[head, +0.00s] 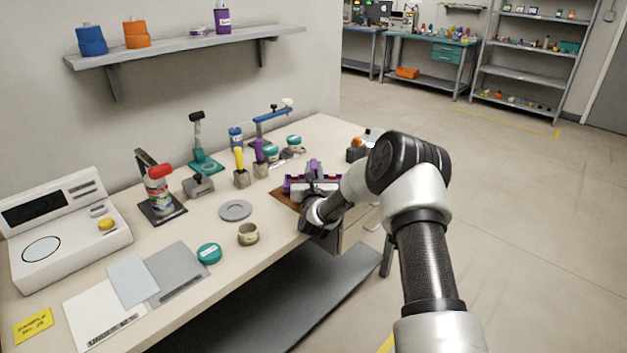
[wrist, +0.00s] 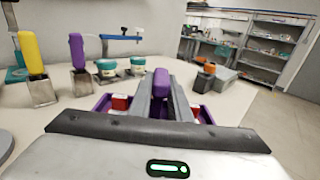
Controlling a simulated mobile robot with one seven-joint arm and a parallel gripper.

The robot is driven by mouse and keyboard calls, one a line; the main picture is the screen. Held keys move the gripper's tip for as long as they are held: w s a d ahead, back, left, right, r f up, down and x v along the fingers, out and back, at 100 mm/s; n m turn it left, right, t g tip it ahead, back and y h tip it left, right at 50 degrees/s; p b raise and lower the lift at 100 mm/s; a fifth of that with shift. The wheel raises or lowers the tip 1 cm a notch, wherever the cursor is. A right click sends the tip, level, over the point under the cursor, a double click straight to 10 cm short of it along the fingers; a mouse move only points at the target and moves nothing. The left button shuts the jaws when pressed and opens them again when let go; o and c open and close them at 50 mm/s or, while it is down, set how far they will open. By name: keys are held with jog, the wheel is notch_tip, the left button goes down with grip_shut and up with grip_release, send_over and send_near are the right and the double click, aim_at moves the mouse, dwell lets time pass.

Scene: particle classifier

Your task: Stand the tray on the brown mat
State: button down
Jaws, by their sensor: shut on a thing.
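The purple tray (head: 290,184) is at the right part of the table, over the brown mat (head: 284,197). In the wrist view the tray (wrist: 101,105) shows on both sides of my fingers, with red-and-white items in it. My gripper (wrist: 161,95) is shut on the upright purple handle of the tray, which shows between the fingers. In the head view my gripper (head: 315,184) is partly hidden by my own wrist. Most of the mat is hidden by my arm and the tray. I cannot tell whether the tray touches the mat.
Near the tray stand holders with yellow (head: 239,160) and purple (head: 259,151) handles, and several teal-lidded jars (head: 294,143). A grey box with an orange top (head: 356,148) is to the right. A grey disc (head: 235,210) and small cup (head: 248,234) lie left.

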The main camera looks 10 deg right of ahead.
jog(key=shift+f, duration=1.55)
jog(key=c, duration=1.6)
grip_release()
jog(key=shift+f, duration=0.1)
jog(key=shift+c, duration=0.2)
